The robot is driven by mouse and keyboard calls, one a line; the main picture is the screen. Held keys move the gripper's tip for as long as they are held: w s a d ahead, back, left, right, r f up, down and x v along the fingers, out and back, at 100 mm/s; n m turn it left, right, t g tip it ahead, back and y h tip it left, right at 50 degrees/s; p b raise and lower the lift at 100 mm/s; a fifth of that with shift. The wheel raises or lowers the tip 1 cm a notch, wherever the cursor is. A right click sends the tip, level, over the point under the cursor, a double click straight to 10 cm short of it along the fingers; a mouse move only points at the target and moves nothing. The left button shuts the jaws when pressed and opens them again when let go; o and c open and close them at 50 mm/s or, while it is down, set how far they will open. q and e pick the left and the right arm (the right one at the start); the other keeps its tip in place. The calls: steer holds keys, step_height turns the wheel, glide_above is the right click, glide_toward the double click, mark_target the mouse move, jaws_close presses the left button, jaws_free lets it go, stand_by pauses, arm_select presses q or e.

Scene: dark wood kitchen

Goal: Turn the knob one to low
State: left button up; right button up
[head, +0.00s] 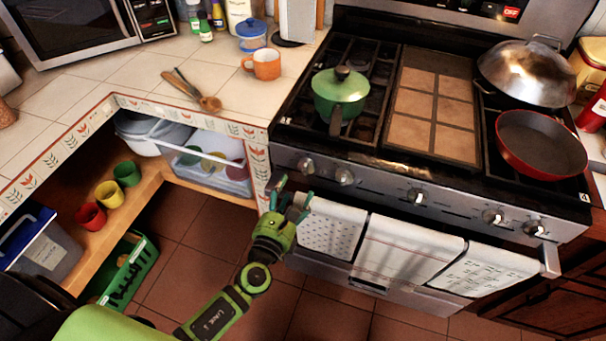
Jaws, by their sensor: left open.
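The stove (400,188) has a row of several knobs along its steel front. The leftmost knob (306,165) is at the left end, with a second knob (344,176) just right of it. The middle knob (416,197) and two right-hand knobs (492,216) sit further along. The setting of the leftmost knob is too small to read. My left gripper (291,200) is open and empty, below and slightly left of the leftmost knob, close to the left end of the oven handle. I see no contact with the knob. My right gripper is out of view.
Towels (410,252) hang on the oven handle right of my gripper. A green pot (341,93), a red pan (541,143) and a domed steel lid (528,72) are on the stovetop. A tiled counter (110,88) and open shelf (140,195) lie left.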

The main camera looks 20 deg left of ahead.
mark_target(304, 171)
arm_select(q)
steer(key=shift+m, duration=0.3)
steer(key=w, duration=0.4)
steer(key=w+d+r, duration=0.1)
steer(key=w, duration=0.2)
steer(key=shift+p, duration=0.4)
steer(key=shift+r, duration=0.1)
steer(key=c, duration=1.1)
